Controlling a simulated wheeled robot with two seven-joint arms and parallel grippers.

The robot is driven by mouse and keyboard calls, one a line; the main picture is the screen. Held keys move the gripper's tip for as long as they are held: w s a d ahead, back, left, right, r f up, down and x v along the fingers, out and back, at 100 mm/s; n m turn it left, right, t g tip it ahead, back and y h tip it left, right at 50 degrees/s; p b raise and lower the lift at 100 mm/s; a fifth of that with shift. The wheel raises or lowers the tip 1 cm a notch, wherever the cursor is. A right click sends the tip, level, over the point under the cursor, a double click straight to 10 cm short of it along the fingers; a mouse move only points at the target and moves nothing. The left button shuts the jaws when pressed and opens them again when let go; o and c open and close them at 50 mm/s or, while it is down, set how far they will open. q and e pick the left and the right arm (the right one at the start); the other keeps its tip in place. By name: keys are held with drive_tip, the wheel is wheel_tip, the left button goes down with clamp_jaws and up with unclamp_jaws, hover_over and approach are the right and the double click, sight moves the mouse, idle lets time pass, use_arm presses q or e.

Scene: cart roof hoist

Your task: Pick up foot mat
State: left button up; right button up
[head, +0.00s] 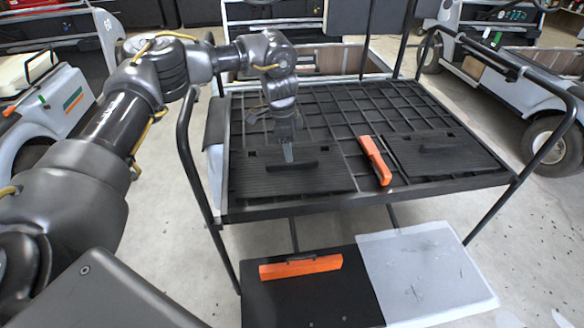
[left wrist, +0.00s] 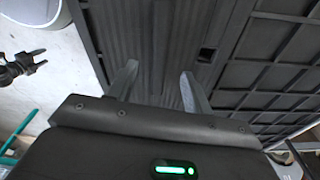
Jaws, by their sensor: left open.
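A black ribbed foot mat (head: 325,184) with a raised handle lies flat on the left front of the black grid deck. A similar ribbed panel (head: 445,150) with a handle lies on the right front. My left gripper (head: 288,158) points down over the left mat, beside its handle. In the left wrist view, my left gripper (left wrist: 158,88) has its two fingers spread, with the ribbed mat (left wrist: 150,35) beyond them and nothing visible between them. I cannot tell whether the fingertips touch the mat. A dark two-pronged shape (left wrist: 22,66) at the left edge may be my right gripper.
An orange bar (head: 374,160) lies on the deck between the panels. Another orange bar (head: 300,267) lies on the low black board (head: 320,300) in front, beside a white sheet (head: 425,270). Black upright rails (head: 190,150) flank the deck. White carts (head: 65,105) stand around.

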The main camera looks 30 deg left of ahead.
sight(292, 164)
use_arm(q)
drive_tip(key=f, duration=0.5)
drive_tip(key=shift+w+d+f, duration=0.1)
drive_tip(key=shift+d, duration=0.15)
drive_tip(key=shift+f, duration=0.25)
idle(0.5)
clamp_jaws()
